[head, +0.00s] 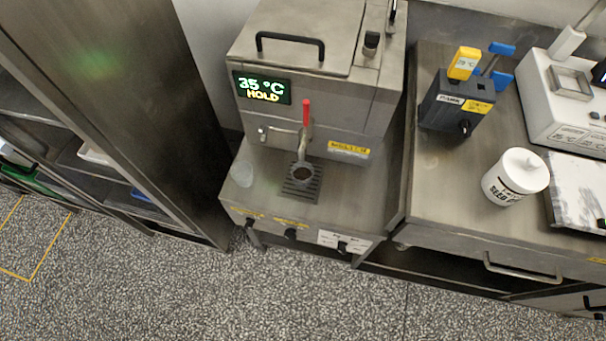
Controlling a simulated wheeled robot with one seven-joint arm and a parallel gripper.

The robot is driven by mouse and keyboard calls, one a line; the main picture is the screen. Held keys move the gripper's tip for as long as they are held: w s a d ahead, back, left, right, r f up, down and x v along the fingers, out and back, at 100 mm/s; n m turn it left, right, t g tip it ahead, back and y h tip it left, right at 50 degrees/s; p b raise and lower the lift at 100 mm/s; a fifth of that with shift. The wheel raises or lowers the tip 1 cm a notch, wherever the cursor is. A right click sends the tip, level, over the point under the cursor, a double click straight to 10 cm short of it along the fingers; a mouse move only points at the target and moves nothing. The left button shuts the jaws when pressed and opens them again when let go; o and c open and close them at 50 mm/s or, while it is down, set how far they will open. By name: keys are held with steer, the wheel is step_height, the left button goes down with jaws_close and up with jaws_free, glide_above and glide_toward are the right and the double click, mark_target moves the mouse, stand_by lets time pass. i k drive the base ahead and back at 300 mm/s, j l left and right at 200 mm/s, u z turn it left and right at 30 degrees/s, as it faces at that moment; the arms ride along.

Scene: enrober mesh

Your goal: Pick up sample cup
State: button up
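A small translucent cup (243,173), which looks like the sample cup, stands upright on the left of the steel machine's front ledge. A small round dark-centred piece (303,173) sits under the spout above a slotted drain grate (300,188); I cannot tell whether it is a cup or the spout's end. My gripper is not in view.
The machine (320,100) has a red-handled tap (306,113) and a display reading 35 °C HOLD. A steel cabinet (130,110) stands close on the left. The speckled floor in front is clear.

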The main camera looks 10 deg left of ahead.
mark_target(302, 173)
steer(key=j, duration=0.55)
steer(key=k+j, duration=0.15)
steer(key=j, duration=0.9)
steer(key=k+z, duration=0.05)
